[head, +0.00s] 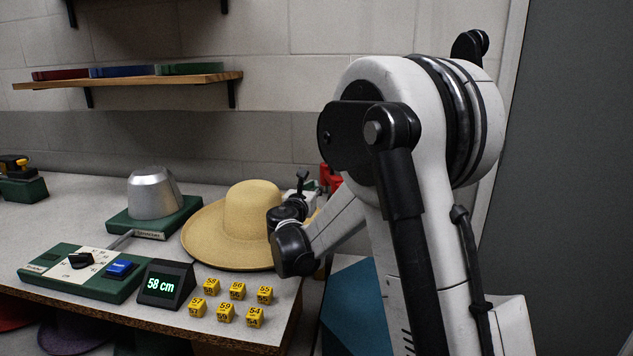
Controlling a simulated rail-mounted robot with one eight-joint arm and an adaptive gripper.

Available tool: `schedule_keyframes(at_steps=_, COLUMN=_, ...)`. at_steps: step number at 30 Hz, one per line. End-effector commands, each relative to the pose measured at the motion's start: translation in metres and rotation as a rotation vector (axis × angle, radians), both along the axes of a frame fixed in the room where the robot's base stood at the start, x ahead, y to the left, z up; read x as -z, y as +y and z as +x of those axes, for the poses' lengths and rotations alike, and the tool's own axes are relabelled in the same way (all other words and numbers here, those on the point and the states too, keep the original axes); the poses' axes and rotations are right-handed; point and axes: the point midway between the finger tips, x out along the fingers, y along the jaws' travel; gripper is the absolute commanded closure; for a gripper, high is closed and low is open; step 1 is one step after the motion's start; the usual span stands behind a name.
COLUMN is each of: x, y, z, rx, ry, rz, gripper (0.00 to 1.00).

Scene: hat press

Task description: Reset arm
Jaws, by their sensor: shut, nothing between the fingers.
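My arm rises large at the right of the head view and bends down to the left. Its black wrist joints hang in front of the right side of a straw-coloured hat with a wide brim (247,213). No gripper fingers can be made out, so my gripper's state does not show. The hat lies on the table, its right part hidden behind my arm.
A silver hat form on a green base (153,195) stands left of the hat. In front are a green control box with dial (75,270), a display reading 58 cm (165,285) and several yellow number cubes (226,313). A wooden shelf (130,81) hangs behind.

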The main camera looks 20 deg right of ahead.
Motion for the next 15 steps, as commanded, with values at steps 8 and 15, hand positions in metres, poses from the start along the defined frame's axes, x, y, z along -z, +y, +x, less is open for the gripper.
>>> schedule_keyframes(at_steps=8, x=0.0, y=0.022, z=-0.027, rx=-0.002, ry=0.0, rz=0.0, gripper=1.0)
schedule_keyframes(at_steps=15, x=-0.001, y=0.024, z=-0.032, rx=0.0, ry=-0.002, rz=0.007, gripper=1.0)
